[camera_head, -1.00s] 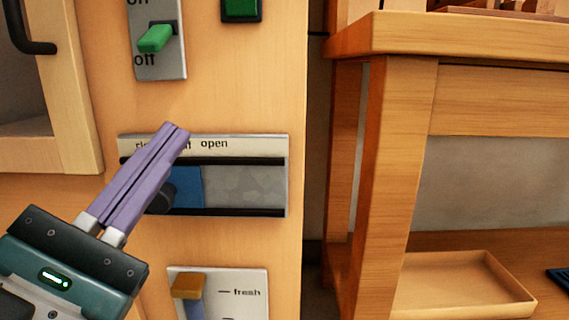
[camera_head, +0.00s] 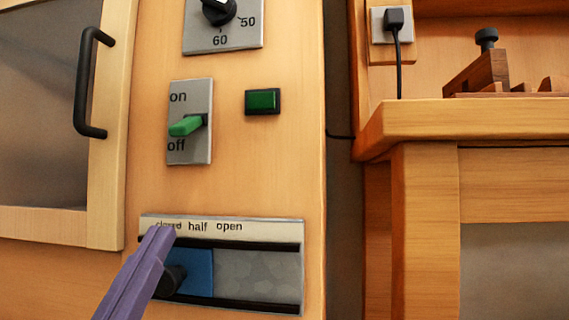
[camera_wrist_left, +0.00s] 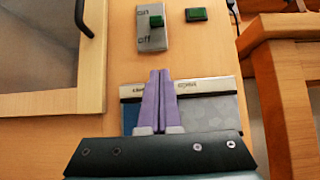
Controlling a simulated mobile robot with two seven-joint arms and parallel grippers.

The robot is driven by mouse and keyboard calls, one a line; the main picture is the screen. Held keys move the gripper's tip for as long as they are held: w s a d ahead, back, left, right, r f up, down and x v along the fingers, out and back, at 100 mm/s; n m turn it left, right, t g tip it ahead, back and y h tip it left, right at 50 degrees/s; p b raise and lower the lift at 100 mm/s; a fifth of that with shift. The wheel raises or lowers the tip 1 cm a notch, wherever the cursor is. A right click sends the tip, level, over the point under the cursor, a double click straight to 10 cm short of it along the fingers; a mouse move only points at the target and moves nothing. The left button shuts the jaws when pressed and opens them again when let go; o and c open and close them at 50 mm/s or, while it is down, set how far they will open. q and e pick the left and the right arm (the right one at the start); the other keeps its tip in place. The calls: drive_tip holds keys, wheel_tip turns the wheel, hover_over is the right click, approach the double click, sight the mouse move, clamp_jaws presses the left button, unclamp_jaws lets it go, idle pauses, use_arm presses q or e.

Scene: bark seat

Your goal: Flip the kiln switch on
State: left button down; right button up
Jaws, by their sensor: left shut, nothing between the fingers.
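The kiln switch is a grey plate marked "on" above and "off" below, with a green lever (camera_head: 187,126) that points down toward "off". It also shows in the left wrist view (camera_wrist_left: 156,22), above my fingers. A green square lamp or button (camera_head: 262,101) sits to its right. My left gripper (camera_head: 163,238) has its purple fingers shut with nothing between them. Its tips are below the switch, in front of the slider panel, apart from the lever. In the left wrist view the closed fingers (camera_wrist_left: 159,74) point up toward the switch. My right gripper is not in view.
Below the switch is a slider panel (camera_head: 258,275) marked "half" and "open", with a blue slide and dark knob. A dial (camera_head: 219,12) is above. A door with a black handle (camera_head: 88,82) is left. A wooden bench (camera_head: 430,125) stands right.

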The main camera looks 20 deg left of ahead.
sight(187, 126)
use_arm(q)
drive_tip(key=x, duration=0.7)
drive_tip(key=shift+w+r+b, duration=0.15)
drive_tip(key=shift+b, duration=0.15)
drive_tip(key=r, duration=0.1)
drive_tip(key=s+r, duration=0.1)
drive_tip(key=r, duration=0.1)
drive_tip(key=shift+d+r+p, duration=0.1)
drive_tip(key=shift+d+p, duration=0.05)
drive_tip(key=shift+p, duration=0.2)
drive_tip(key=shift+s+r, duration=0.25)
drive_tip(key=shift+s, duration=0.05)
